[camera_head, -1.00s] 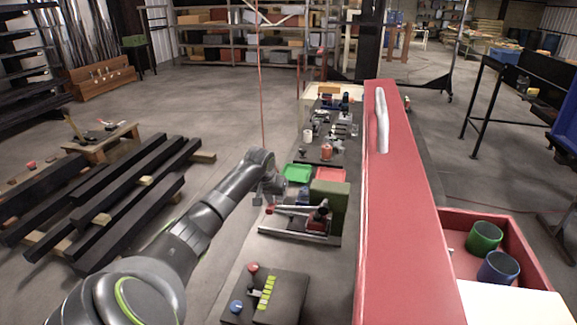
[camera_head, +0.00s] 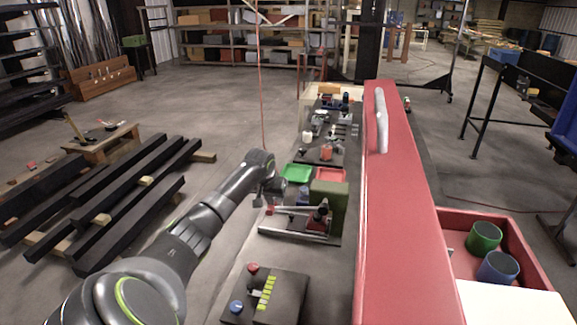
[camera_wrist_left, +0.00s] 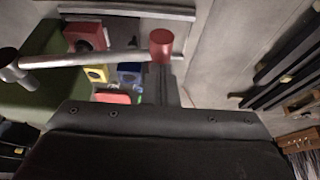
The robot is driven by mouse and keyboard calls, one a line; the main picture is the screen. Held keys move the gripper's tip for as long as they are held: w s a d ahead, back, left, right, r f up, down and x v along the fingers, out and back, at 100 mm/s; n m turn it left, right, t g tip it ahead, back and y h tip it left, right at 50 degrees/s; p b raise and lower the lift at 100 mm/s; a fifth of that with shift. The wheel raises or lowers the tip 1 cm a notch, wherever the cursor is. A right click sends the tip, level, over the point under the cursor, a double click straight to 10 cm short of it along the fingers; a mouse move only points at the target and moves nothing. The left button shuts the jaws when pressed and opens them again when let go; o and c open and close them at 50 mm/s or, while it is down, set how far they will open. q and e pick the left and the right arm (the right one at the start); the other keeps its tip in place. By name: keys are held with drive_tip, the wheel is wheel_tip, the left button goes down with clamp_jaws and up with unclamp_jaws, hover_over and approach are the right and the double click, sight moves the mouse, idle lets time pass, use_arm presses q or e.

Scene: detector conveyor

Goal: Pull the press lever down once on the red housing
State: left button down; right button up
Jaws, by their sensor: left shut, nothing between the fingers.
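The press lever is a grey bar with a red knob (camera_wrist_left: 161,44) on its end, crossing the left wrist view. It also shows low and roughly level in the head view (camera_head: 290,209). The red housing (camera_wrist_left: 87,36) sits beside the bar on the press base and shows in the head view (camera_head: 318,222). My left gripper (camera_head: 259,203) is shut and empty, close to the knob. In the wrist view its fingers (camera_wrist_left: 160,82) overlap the knob's lower side; I cannot tell whether they touch. My right gripper is not in view.
Yellow (camera_wrist_left: 96,73) and blue (camera_wrist_left: 130,72) housings lie near the lever. Green (camera_head: 298,173) and red (camera_head: 332,174) trays lie beyond. A button panel (camera_head: 290,297) stands in front. A tall red wall (camera_head: 405,220) borders the right.

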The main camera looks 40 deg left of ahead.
use_arm(q)
drive_tip(key=shift+s+d+f, duration=0.1)
drive_tip(key=shift+s+f, duration=0.05)
drive_tip(key=shift+f, duration=0.2)
wheel_tip(320, 180, up, 2)
drive_tip(key=p, duration=0.2)
drive_tip(key=shift+r+p, duration=0.25)
drive_tip(key=shift+p, duration=0.1)
drive_tip(key=shift+r, duration=1.15)
drive_tip(key=w+d+r, duration=0.1)
drive_tip(key=d+r, duration=0.1)
drive_tip(key=r, duration=0.6)
drive_tip(key=w+d+r, duration=0.2)
drive_tip(key=d+r, duration=0.1)
drive_tip(key=r, duration=0.5)
drive_tip(key=shift+r, duration=0.3)
drive_tip(key=shift+f, duration=0.1)
